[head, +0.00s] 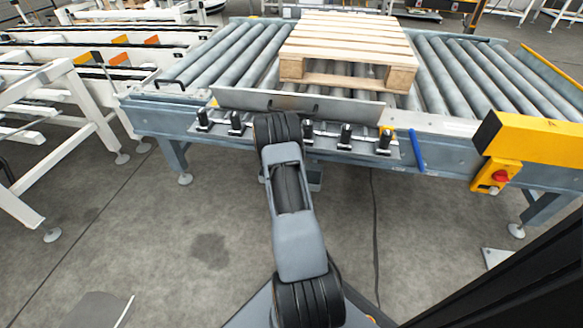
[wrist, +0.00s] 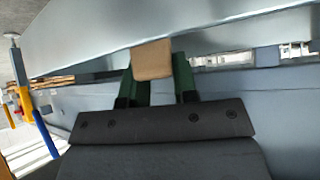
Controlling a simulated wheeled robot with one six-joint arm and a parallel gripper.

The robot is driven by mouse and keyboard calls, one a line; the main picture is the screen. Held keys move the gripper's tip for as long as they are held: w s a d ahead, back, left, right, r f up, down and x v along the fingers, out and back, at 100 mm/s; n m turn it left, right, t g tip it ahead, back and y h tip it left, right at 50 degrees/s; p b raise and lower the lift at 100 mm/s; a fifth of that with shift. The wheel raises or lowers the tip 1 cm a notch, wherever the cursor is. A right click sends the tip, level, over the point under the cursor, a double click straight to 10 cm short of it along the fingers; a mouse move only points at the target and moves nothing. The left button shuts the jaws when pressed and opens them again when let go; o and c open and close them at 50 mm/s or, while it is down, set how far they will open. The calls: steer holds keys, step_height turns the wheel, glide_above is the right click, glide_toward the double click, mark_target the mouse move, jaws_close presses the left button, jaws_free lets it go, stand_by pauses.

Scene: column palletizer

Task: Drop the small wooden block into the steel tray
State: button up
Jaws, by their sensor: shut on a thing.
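The small wooden block (wrist: 152,60) is a tan piece held between the two green fingers of my gripper (wrist: 155,85) in the wrist view. My gripper is shut on it. A pale metal surface lies close beyond the block; I cannot tell whether they touch. In the head view, my arm hides the gripper and block. A long steel tray-like piece (head: 232,97) with a raised plate runs along the front of the roller conveyor, at the far end of my arm. Its inside is mostly hidden.
A wooden pallet (head: 350,42) lies on the roller conveyor (head: 455,70). Several black fittings (head: 345,137) line the conveyor's front. A yellow box with a red button (head: 495,177) sticks out at right, and a blue bar (head: 417,150) hangs nearby. White frames (head: 85,110) stand at left.

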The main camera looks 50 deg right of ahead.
steer(key=shift+f, duration=0.15)
steer(key=shift+f, duration=0.5)
steer(key=o, duration=1)
steer(key=shift+c, duration=0.2)
steer(key=shift+r, duration=0.25)
steer(key=p+v, duration=0.5)
steer(key=v, duration=0.7)
steer(key=shift+r, duration=0.4)
